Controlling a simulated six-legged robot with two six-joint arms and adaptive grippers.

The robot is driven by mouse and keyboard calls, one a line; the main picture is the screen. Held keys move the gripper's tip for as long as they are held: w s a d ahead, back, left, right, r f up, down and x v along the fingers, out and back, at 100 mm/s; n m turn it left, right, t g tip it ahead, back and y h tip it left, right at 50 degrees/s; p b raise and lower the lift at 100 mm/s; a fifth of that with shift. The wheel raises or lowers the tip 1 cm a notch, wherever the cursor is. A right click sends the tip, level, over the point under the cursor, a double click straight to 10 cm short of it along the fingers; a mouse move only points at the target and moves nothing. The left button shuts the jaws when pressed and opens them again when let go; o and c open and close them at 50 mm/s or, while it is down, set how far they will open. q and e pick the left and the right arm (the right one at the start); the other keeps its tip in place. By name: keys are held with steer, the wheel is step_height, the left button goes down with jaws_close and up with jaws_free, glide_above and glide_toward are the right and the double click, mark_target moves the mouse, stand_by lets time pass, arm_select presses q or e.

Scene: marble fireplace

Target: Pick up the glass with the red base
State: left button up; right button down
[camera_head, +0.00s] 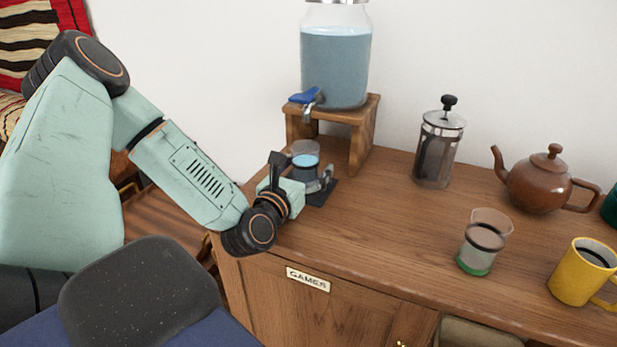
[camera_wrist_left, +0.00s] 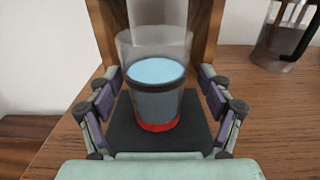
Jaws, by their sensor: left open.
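The glass with the red base (camera_wrist_left: 157,95) stands upright on a dark square mat (camera_wrist_left: 190,137) in the left wrist view. It holds blue liquid and has a dark band around it. In the head view the glass (camera_head: 305,158) is under the dispenser's tap, partly hidden by my left gripper (camera_head: 301,178). My left gripper is open, with one finger on each side of the glass and a visible gap on both sides in the left wrist view. My right gripper is not in view.
A water dispenser (camera_head: 335,65) sits on a wooden stand (camera_head: 362,125) behind the glass. To the right are a French press (camera_head: 437,150), a brown teapot (camera_head: 540,187), a green-based glass (camera_head: 484,243) and a yellow mug (camera_head: 580,277). The cabinet top (camera_head: 390,225) between is clear.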

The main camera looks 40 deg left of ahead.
arm_select(q)
steer(key=shift+w+d+r, duration=0.1)
steer(key=shift+w+r, duration=0.05)
steer(key=shift+a+f, duration=0.35)
steer(key=shift+a, duration=0.35)
steer(key=shift+c, duration=0.2)
steer(key=shift+d+r, duration=0.3)
steer(key=shift+d, duration=0.2)
steer(key=c, duration=0.5)
steer(key=shift+a+f, duration=0.2)
steer(key=shift+a, duration=0.1)
steer(key=c, duration=0.4)
steer(key=shift+d, duration=0.15)
jaws_close()
